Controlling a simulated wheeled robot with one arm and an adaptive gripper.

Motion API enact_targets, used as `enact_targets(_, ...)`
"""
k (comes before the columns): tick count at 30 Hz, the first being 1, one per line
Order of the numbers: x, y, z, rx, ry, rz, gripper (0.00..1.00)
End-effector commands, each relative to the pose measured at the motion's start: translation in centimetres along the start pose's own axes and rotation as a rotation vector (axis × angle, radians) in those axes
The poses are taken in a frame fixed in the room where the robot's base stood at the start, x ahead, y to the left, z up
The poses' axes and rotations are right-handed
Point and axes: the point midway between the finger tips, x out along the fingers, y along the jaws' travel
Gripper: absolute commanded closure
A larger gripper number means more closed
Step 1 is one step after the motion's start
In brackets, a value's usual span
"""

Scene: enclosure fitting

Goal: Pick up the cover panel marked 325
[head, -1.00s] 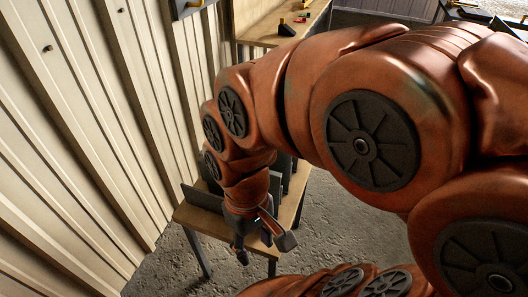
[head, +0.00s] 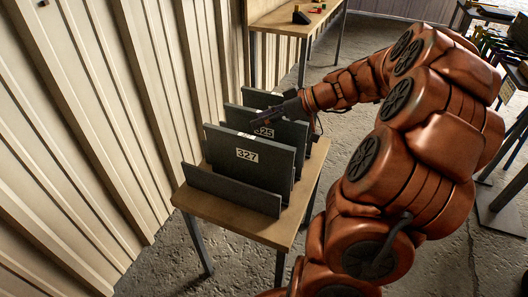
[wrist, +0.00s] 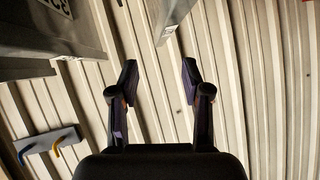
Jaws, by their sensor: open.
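The dark grey cover panel marked 325 (head: 287,134) stands upright on a small wooden table, behind the panel marked 327 (head: 235,142), which hides its lower part. My gripper (head: 262,119) reaches in from the right at the top of panel 325, close to its label. In the wrist view my gripper (wrist: 157,72) is open, its two fingers apart with nothing between their tips. A grey panel edge (wrist: 168,12) shows beyond them. A panel (wrist: 60,32) with a cut-off label is at the upper left; I cannot tell which one it is.
Another dark panel (head: 262,97) stands behind 325. A low grey plate (head: 230,190) stands at the front of the wooden table (head: 253,231). The corrugated wall (head: 90,130) is close on the left. A second table (head: 287,22) with small items stands further back. Concrete floor is open between.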

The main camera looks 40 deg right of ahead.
Motion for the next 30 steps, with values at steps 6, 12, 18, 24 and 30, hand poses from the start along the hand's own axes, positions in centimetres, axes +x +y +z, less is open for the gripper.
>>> enact_targets(6, -4.3, 7.4, 3.0, -0.107, 0.135, 0.157, 0.52)
enact_targets(12, -5.1, 9.0, 3.4, -0.143, 0.162, 0.2, 0.52)
enact_targets(18, -3.3, 9.4, 3.1, -0.144, 0.16, 0.201, 0.52)
enact_targets(24, -1.4, 9.6, 2.9, -0.141, 0.159, 0.197, 0.52)
enact_targets(30, 1.2, 10.1, 2.6, -0.141, 0.16, 0.195, 0.52)
